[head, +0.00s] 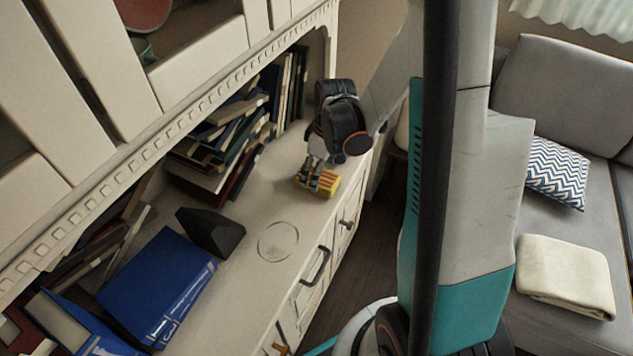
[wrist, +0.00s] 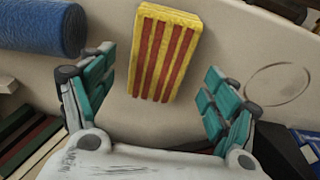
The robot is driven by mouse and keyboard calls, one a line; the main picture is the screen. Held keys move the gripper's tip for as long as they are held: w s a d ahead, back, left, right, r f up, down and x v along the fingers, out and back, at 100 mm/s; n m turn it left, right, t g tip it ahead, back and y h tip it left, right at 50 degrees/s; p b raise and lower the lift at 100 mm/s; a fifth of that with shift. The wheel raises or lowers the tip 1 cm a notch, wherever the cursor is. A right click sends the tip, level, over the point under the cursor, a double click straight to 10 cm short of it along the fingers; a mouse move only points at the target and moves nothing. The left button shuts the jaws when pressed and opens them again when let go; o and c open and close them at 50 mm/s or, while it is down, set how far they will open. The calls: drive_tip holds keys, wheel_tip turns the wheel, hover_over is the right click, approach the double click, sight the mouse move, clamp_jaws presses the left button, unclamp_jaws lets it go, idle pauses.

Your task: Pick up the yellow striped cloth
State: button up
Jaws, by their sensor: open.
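The yellow cloth with red stripes (wrist: 163,52) looks like a small rectangular block. It rests on the pale cabinet top, seen beyond and between the fingers in the wrist view. In the head view the striped cloth (head: 324,183) lies near the cabinet's front edge, partly hidden by my gripper above it. My gripper (wrist: 155,95) is open and empty, with one teal finger on each side. In the head view my gripper (head: 322,155) hangs just over the cloth. I cannot tell whether any finger touches it.
Piled books (head: 215,150) stand behind the cloth. A dark wedge-shaped object (head: 211,232) and a blue binder (head: 158,285) lie to the left on the cabinet top. A blue roll (wrist: 42,30) is at the upper left of the wrist view. Bare surface surrounds a ring mark (head: 278,241).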

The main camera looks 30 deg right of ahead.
drive_tip(key=f, duration=0.1)
drive_tip(key=f+b, duration=0.1)
drive_tip(key=f, duration=0.2)
drive_tip(key=shift+w+b, duration=0.3)
drive_tip(key=shift+r, duration=0.1)
drive_tip(key=shift+c, duration=0.6)
drive_tip(key=c, duration=0.9)
drive_tip(key=shift+r, duration=0.1)
wheel_tip(320, 180, up, 20)
drive_tip(key=p, duration=0.7)
drive_tip(key=shift+o, duration=0.5)
